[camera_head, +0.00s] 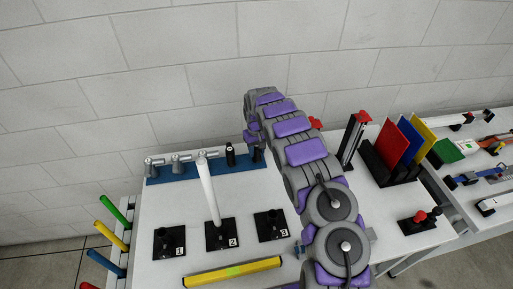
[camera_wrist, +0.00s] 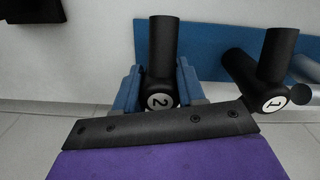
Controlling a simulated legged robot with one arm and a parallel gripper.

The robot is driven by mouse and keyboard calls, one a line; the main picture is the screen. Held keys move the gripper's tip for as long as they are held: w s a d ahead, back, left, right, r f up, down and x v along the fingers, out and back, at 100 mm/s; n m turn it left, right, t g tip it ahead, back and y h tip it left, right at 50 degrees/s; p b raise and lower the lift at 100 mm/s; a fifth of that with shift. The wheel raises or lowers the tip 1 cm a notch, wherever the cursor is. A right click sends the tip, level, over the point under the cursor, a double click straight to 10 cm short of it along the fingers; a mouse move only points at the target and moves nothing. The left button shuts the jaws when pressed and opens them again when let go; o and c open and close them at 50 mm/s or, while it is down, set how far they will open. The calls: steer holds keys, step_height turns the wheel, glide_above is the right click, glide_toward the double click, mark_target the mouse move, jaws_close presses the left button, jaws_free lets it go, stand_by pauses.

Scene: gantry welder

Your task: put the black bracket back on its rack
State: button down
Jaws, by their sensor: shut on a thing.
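My gripper (camera_wrist: 158,88) has its blue fingers on both sides of a black bracket (camera_wrist: 163,48), an elbow-shaped piece marked 2, and is shut on it. In the head view this bracket (camera_head: 257,154) shows only partly, at the right end of the blue rack strip (camera_head: 190,172). The strip also shows behind it in the wrist view (camera_wrist: 215,40). I cannot tell whether the held bracket touches the strip. A second black bracket, marked 1 (camera_wrist: 262,82), stands to its right in the wrist view; it appears upright on the strip in the head view (camera_head: 230,155).
Silver brackets (camera_head: 153,166) stand at the strip's left end. A white tube (camera_head: 209,190) rises from the middle of several black numbered bases. A yellow bar (camera_head: 232,272) lies in front. Coloured plates (camera_head: 393,143) stand in a black holder at right. The wall is close behind.

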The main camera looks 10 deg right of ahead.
steer(key=c, duration=0.6)
jaws_free()
steer(key=shift+r, duration=0.1)
step_height(320, 180, up, 16)
steer(key=p, duration=0.2)
steer(key=s+d+r+m, duration=0.1)
steer(key=s+d+r, duration=0.2)
steer(key=s+r, duration=0.75)
steer(key=s+r+m+b, duration=0.1)
steer(key=s+r, duration=0.3)
steer(key=s, duration=1)
steer(key=shift+m+g, duration=0.3)
steer(key=shift+g, duration=0.6)
steer(key=s+a+f, duration=0.1)
steer(key=s, duration=0.8)
steer(key=s+a+f, duration=0.1)
steer(key=s, duration=0.9)
steer(key=s+a+f+b, duration=0.1)
steer(key=s+f, duration=0.1)
steer(key=s, duration=0.8)
steer(key=shift+s+a, duration=0.1)
steer(key=shift+s, duration=0.1)
